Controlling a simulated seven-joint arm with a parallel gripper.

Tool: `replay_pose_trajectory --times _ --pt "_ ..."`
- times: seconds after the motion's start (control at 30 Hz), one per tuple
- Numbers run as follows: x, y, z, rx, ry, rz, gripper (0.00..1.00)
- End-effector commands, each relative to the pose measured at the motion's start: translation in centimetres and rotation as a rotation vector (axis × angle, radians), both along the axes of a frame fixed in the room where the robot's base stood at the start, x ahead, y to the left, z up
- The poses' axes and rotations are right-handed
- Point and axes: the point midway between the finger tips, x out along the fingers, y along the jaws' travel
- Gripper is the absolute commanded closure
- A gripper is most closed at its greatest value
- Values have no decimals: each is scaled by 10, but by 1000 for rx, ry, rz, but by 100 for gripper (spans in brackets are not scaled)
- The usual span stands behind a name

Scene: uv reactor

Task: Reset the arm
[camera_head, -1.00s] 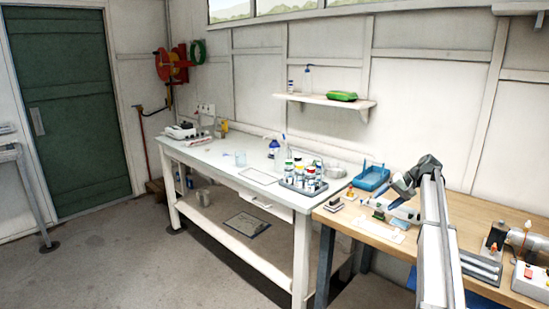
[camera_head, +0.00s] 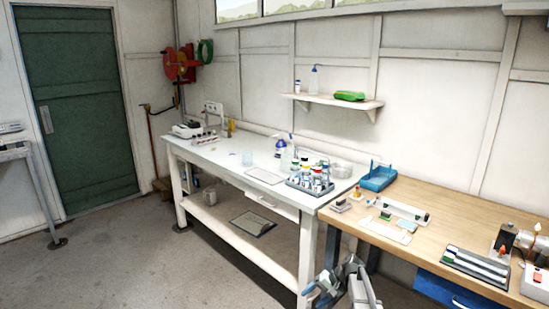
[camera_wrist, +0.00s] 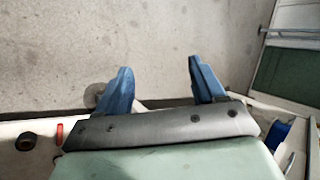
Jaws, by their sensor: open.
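My gripper (camera_wrist: 159,66) shows in the wrist view with its two blue fingers spread apart and nothing between them. Bare grey floor and a pale wall edge lie beyond the fingers. In the head view my arm is folded low at the bottom edge, in front of the benches, with my gripper (camera_head: 310,292) near its left end. The fingers are too small there to make out clearly. The gripper touches no object that I can see.
A white bench (camera_head: 216,151) with a rack of bottles (camera_head: 311,181) stands behind the arm. A wooden bench (camera_head: 452,218) to the right holds a blue tray (camera_head: 378,178) and small parts. The concrete floor (camera_head: 130,262) at left is clear. A green door (camera_head: 75,110) is at far left.

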Motion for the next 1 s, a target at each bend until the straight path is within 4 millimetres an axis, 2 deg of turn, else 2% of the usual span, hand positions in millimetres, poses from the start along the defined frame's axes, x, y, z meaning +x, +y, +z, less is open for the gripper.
replay_pose_trajectory --times 0.03,0.2,0.5,0.8,1.0 --pt "-24 4 -21 -21 27 7 31" --pt "-84 9 -80 -99 101 34 31" --pt "-200 13 -164 -234 225 106 31" --pt "-323 9 -219 -366 337 204 31" --pt "-404 1 -239 -449 405 283 31"
